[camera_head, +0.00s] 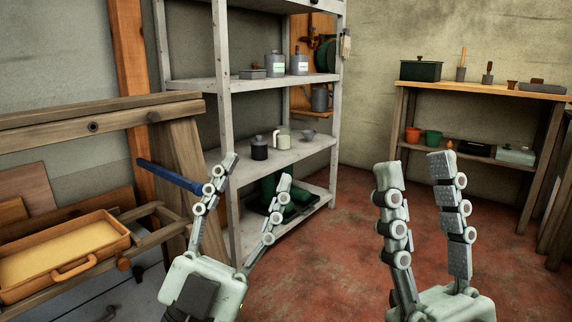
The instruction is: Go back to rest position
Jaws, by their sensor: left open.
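My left gripper (257,172) stands upright in front of the grey shelf unit, its two fingers spread apart. It is open and I see nothing between the fingers. My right gripper (416,165) is upright over the red floor at the right of centre. Its two fingers stand apart with empty space between them, so it is open. The lower arms are cut off by the bottom edge of the picture.
A grey shelf unit (224,120) holds jars and cans behind my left gripper. A wooden workbench (100,112) and an orange tray (130,240) are at left. A wooden table (484,89) stands at the back right. Red floor (345,250) lies clear between my grippers.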

